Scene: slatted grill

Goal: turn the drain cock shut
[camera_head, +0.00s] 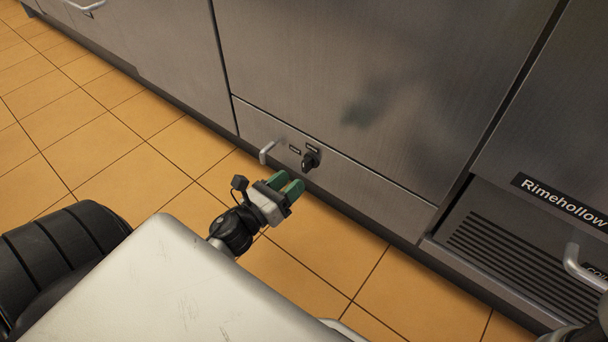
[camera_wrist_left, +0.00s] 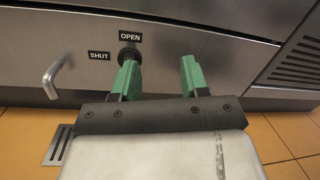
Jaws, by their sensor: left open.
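The drain cock, a small black knob (camera_head: 310,160), sits on the lower steel panel (camera_head: 362,184). In the left wrist view the knob (camera_wrist_left: 130,54) lies just below the OPEN label (camera_wrist_left: 130,37) and right of the SHUT label (camera_wrist_left: 99,56). Its lower part is hidden behind a finger, and I cannot tell which way it points. My left gripper (camera_head: 291,185), with green fingers, is open and empty in front of the panel, just below the knob in the head view. In the left wrist view the gripper (camera_wrist_left: 159,68) has its left finger overlapping the knob; contact is unclear.
A metal pull handle (camera_head: 267,152) stands out left of the knob; it also shows in the left wrist view (camera_wrist_left: 52,78). A vented Rimehollow unit (camera_head: 500,260) is at the right. The orange tiled floor (camera_head: 130,150) is clear, with a floor grate (camera_wrist_left: 58,145).

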